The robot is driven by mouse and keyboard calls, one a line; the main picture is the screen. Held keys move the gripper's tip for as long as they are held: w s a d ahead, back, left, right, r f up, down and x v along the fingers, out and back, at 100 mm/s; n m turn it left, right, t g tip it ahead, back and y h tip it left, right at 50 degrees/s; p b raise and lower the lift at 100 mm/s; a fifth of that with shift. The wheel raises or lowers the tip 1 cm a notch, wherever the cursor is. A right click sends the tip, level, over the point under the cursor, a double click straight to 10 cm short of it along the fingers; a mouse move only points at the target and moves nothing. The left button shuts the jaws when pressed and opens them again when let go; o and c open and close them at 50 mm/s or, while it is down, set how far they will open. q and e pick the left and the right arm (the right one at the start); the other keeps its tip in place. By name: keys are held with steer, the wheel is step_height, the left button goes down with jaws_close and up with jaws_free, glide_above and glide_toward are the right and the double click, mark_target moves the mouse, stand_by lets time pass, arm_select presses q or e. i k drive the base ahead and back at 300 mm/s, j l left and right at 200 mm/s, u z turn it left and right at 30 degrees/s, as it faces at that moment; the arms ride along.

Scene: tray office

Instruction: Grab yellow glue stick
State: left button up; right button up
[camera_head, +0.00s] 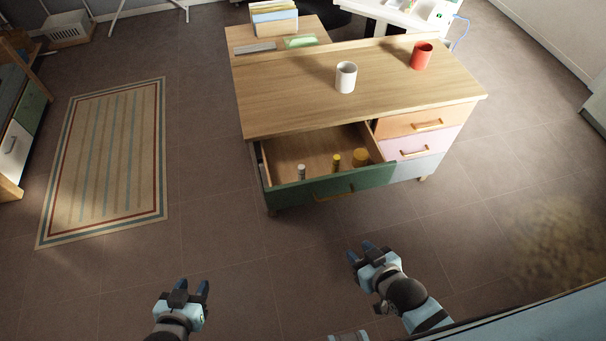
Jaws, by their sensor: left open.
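A small yellow upright stick (336,161), which looks like the yellow glue stick, stands in the open green-fronted drawer (330,187) of the wooden desk. A white stick (301,172) stands to its left and a wider yellow cylinder (360,157) to its right. The drawer front partly hides their lower ends. My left gripper (193,287) is open and empty over the floor, at the lower left, well apart from the drawer. My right gripper (361,252) looks open and empty, in front of the drawer and apart from it.
The desk top (300,85) holds a white mug (346,77) and a red mug (421,56). Closed drawers with handles are right of the open one. A striped rug (105,160) lies at left. The floor between my grippers and the drawer is clear.

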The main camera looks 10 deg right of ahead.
mark_target(336, 160)
steer(key=i+j+z, duration=0.45)
steer(key=i+j, duration=0.3)
steer(key=i+j+z, duration=0.25)
steer(key=j, duration=0.35)
steer(key=i, duration=0.1)
